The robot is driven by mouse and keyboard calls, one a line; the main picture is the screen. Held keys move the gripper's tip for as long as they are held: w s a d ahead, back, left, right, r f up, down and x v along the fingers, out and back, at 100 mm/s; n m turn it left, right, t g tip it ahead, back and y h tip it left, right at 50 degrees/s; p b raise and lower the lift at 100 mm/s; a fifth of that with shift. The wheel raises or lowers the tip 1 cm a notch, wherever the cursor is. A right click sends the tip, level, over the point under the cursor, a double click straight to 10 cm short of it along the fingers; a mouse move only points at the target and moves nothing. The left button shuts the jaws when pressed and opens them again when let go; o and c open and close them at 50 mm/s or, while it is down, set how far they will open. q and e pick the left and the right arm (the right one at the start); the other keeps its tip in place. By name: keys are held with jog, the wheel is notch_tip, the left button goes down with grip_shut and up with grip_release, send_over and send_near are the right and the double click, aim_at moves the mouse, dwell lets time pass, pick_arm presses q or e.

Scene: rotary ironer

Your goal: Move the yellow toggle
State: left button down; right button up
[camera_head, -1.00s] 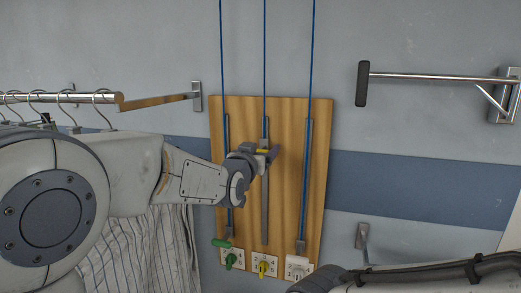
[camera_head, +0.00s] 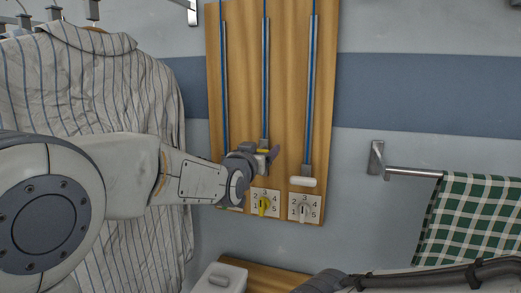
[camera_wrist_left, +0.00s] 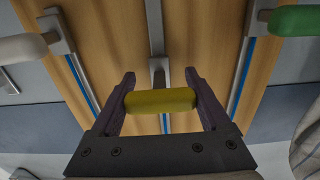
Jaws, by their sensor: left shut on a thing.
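The yellow toggle (camera_head: 262,151) is a short rounded bar on the middle slot of the wooden board. It shows fully in the left wrist view (camera_wrist_left: 160,101), lying crosswise between my two fingers. My left gripper (camera_head: 269,158) is shut on it; its fingers also show in the left wrist view (camera_wrist_left: 160,86). The toggle is low on its slot, a little above the yellow dial (camera_head: 264,205), whose plate bears numbers. I cannot read where the dial points. My right gripper is out of view.
The wooden board (camera_head: 287,80) also carries a white toggle (camera_head: 303,181) low on the right slot and a green toggle (camera_wrist_left: 295,20), hidden by my arm in the head view. A striped shirt (camera_head: 95,90) hangs left; a checked cloth (camera_head: 470,225) hangs right.

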pick_arm(q)
notch_tip(320, 180, down, 7)
jog(key=b, duration=0.4)
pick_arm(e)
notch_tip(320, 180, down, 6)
pick_arm(q)
grip_release()
jog(key=shift+r, duration=0.15)
jog(key=shift+s, duration=0.1)
jog(key=b+v, duration=0.2)
jog(key=v, duration=0.8)
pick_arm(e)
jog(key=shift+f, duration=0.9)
pick_arm(q)
jog(key=shift+s, duration=0.15)
